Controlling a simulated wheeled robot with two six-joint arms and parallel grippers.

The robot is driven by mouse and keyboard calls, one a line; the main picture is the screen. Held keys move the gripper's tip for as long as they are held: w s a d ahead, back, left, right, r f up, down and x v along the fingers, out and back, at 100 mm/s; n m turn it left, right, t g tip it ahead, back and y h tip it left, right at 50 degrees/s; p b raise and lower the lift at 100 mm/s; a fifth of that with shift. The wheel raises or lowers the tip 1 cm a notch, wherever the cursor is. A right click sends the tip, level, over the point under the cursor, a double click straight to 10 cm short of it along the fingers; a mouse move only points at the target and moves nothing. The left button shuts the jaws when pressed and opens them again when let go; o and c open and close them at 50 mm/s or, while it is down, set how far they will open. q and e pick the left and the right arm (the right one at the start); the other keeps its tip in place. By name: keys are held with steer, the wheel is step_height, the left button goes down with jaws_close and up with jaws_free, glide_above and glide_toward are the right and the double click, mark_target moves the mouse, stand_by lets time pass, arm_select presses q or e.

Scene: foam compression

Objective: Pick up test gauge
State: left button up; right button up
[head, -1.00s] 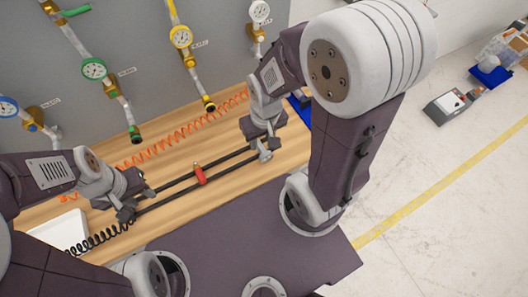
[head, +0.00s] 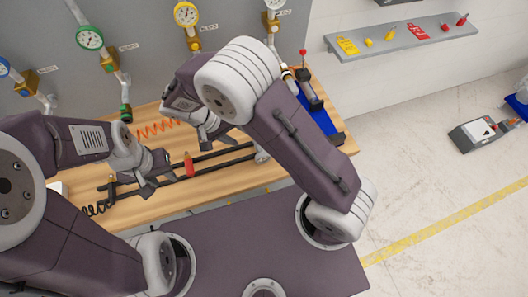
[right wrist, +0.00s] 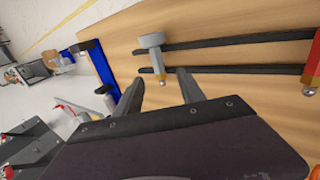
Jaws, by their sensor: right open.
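A small grey fitting with a gold tip (right wrist: 152,50) lies at the end of two black rails; it may be the test gauge, but I cannot tell for sure. It shows small in the head view (head: 261,155). My right gripper (right wrist: 160,78) is open and empty, its fingers pointing towards the fitting and apart from it. My left gripper (head: 157,182) looks open and empty above the left part of the rails, beside a red piece (head: 189,167).
Dial gauges (head: 90,38) on pipes are fixed to the grey panel behind the bench (head: 235,181). A blue tray (head: 322,122) with a device stands at the bench's right end. An orange coiled hose (head: 155,130) lies behind the rails. A shelf (head: 400,38) hangs at right.

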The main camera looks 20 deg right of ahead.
mark_target(255, 145)
steer(key=x, duration=0.3)
steer(key=d+p+x, duration=0.1)
steer(key=shift+r, duration=0.1)
steer(key=shift+d+f+p, duration=0.1)
steer(key=shift+f+p, duration=0.2)
steer(key=shift+f, duration=0.05)
steer(key=x, duration=0.2)
steer(key=p+x, duration=0.1)
steer(key=shift+s+f, duration=0.25)
steer(key=shift+f, duration=0.2)
steer(key=shift+w+d+f, duration=0.15)
steer(key=shift+d+f, duration=0.1)
arm_select(q)
steer(key=r, duration=0.2)
steer(key=shift+d+r, duration=0.25)
steer(key=shift+r, duration=0.15)
arm_select(e)
steer(key=shift+a+r, duration=0.1)
steer(key=shift+a, duration=0.05)
jaws_close()
